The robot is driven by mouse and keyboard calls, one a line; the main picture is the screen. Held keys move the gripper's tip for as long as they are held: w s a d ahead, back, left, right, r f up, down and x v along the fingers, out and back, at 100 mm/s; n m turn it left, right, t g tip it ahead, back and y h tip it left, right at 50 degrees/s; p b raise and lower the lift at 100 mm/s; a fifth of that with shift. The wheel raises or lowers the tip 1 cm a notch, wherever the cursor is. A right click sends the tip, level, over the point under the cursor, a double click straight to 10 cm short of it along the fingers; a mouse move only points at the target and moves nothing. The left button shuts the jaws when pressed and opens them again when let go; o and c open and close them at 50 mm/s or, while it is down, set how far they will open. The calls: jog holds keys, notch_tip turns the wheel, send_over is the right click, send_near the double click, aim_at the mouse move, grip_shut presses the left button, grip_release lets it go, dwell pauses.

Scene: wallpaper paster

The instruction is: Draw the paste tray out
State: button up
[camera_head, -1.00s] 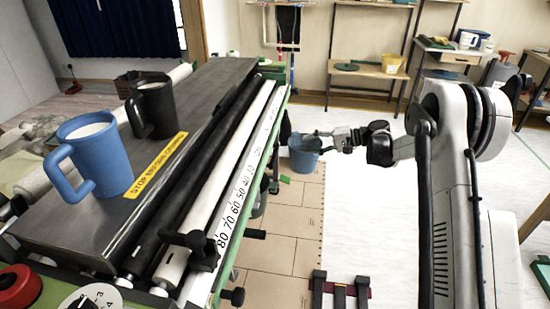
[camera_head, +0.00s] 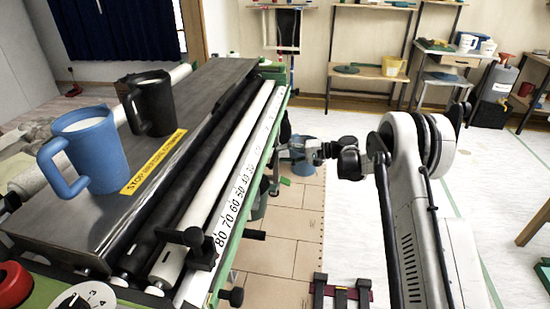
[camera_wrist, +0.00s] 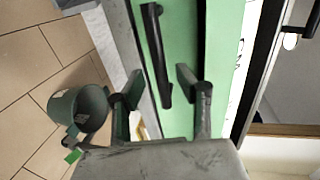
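In the wrist view a black bar handle (camera_wrist: 157,55) is fixed on a green panel (camera_wrist: 180,35), which looks like the front of the paste tray. The panel's full outline is hidden. My gripper (camera_wrist: 156,84) is open, its two fingers apart on either side of the handle's lower end in the picture. I see no clear contact with the handle. In the head view my gripper (camera_head: 283,152) is at the right side of the pasting machine (camera_head: 225,72), low beside its white scale. The handle is not visible there.
A blue mug (camera_head: 92,155) and a black mug (camera_head: 152,104) stand on the machine's top. A blue bucket (camera_head: 304,160) is on the floor behind my gripper. A dark green bucket (camera_wrist: 78,108) is beside the gripper in the wrist view. Open floor lies right of the machine.

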aim_at(275, 153)
jog(key=shift+x, duration=1.8)
jog(key=shift+c, duration=0.4)
grip_shut()
